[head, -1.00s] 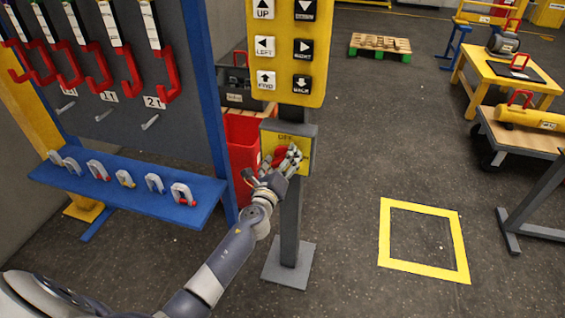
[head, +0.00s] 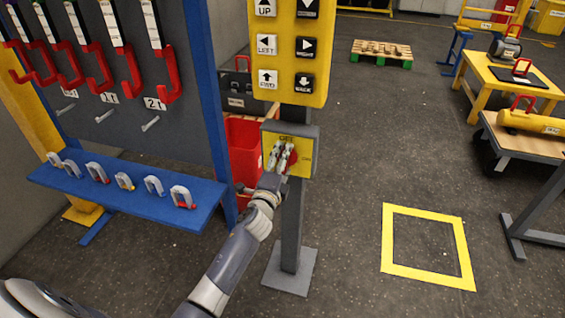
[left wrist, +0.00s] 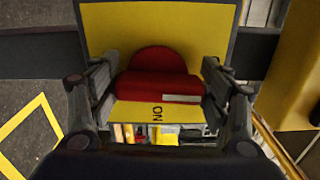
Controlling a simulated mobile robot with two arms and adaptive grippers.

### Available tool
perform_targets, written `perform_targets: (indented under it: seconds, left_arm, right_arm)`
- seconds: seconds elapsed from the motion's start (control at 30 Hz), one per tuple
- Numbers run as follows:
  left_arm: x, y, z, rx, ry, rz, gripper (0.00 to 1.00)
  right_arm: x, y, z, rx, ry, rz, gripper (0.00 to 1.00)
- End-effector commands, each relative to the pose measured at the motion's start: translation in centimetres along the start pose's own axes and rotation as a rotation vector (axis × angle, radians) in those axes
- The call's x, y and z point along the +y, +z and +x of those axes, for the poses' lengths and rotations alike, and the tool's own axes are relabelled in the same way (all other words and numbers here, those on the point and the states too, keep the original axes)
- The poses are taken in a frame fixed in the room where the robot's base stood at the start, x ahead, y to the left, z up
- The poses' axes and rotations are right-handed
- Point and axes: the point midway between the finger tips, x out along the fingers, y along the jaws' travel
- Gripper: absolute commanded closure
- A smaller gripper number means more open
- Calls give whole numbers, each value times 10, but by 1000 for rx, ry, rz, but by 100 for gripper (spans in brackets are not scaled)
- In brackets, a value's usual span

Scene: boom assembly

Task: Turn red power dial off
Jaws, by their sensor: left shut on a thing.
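The red power dial (head: 292,158) sits on a yellow panel (head: 306,143) on the grey post, with OFF printed at the top and ON at the right. My left gripper (head: 281,155) reaches it from below and hides part of it. In the left wrist view the dial's red bar (left wrist: 150,85) lies between the two fingers, and the gripper is shut on it. The bar's white mark (left wrist: 181,98) is at its right end there, while the ON print (left wrist: 158,113) is below the bar. The OFF print is not visible in that view. My right gripper is not in view.
A yellow button box (head: 288,50) with arrow keys hangs above the panel. A blue rack (head: 130,190) with shackles stands at the left, and a red bin (head: 243,140) stands behind the post.

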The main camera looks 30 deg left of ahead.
Motion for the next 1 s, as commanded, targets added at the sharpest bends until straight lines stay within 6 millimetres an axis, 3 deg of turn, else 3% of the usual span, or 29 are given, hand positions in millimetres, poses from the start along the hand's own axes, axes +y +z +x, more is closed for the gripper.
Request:
perform_targets:
  seconds: [0.7, 0.73, 0.8, 1.0]
  left_arm:
    - [0, 1, 0, -1, -1, -82, 53]
    - [0, 1, 0, -1, -1, -83, 27]
    - [0, 1, 0, -1, -1, -82, 11]
    - [0, 0, 0, -1, 0, -79, 9]
  right_arm:
    - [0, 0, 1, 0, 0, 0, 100]
    - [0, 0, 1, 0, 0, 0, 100]
    - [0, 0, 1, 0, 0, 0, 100]
    - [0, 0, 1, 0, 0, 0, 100]
